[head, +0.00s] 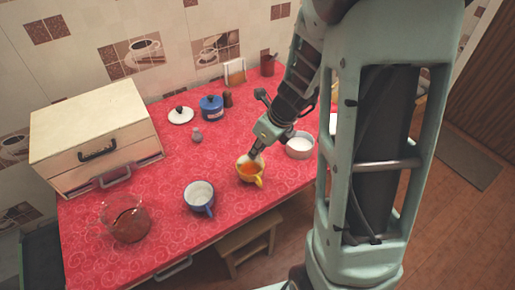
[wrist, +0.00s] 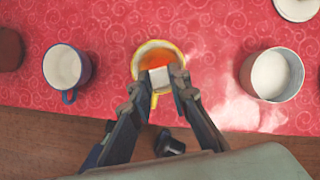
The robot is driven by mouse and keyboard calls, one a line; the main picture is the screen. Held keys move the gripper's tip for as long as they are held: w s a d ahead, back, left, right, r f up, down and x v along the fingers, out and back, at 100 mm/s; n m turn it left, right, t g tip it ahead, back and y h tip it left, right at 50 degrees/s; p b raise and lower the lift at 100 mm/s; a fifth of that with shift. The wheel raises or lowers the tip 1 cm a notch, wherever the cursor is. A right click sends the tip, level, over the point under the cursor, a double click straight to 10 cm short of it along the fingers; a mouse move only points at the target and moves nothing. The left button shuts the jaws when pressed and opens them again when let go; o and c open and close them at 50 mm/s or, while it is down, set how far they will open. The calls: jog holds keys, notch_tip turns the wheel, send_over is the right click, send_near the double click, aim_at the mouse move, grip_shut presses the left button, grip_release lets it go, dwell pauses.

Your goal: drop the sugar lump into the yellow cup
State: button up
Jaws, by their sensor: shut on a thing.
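The yellow cup (head: 241,175) stands upright near the front edge of the red counter and holds orange-brown tea; it also shows in the wrist view (wrist: 137,66). My gripper (head: 258,155) is right over the cup. In the wrist view my gripper (wrist: 158,82) is shut on the white sugar lump (wrist: 159,77), which sits between the fingertips. The lump appears over the tea, inside the outline of the cup's rim. I cannot tell its exact height above the tea. In the head view the lump is too small to make out clearly.
A white bowl (head: 300,147) with white contents stands right of the cup. A blue cup (head: 199,195) stands left, and a glass jug (head: 127,222) with dark red contents farther left. A drawer box (head: 92,140), blue pot (head: 211,108) and white lid (head: 180,115) are farther back.

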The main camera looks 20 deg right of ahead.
aim_at(258, 160)
jog(key=shift+f+b, duration=2.25)
jog(key=shift+f, duration=0.25)
jog(key=o, duration=0.8)
jog(key=shift+r, duration=0.1)
jog(key=shift+v, duration=6)
jog(key=shift+w, duration=0.1)
